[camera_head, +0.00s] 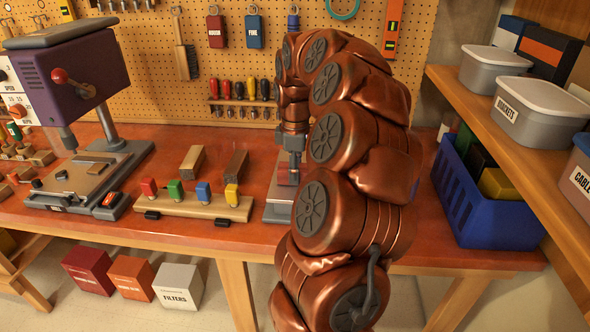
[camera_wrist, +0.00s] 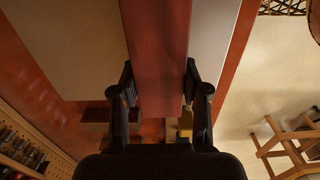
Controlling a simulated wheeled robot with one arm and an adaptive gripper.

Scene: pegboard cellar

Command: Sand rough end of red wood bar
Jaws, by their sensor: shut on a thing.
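My gripper (camera_wrist: 159,82) is shut on a long dark red bar (camera_wrist: 157,35) in the wrist view, with one black finger against each side. The bar runs away from me and out of the top of that frame. Its far end is out of frame, so I cannot see a rough surface. In the head view my gripper (camera_head: 292,143) is low over the bench, partly behind my arm. A small reddish piece (camera_head: 286,176) shows under it, above a grey plate (camera_head: 277,205). My arm hides part of this area, and I cannot tell whether they touch.
A wooden rack (camera_head: 190,206) with red, green, blue and yellow pieces stands left of my gripper. Two wood blocks (camera_head: 235,163) lie behind it. A purple drill press (camera_head: 75,80) is at far left. A blue crate (camera_head: 480,200) stands right of my arm.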

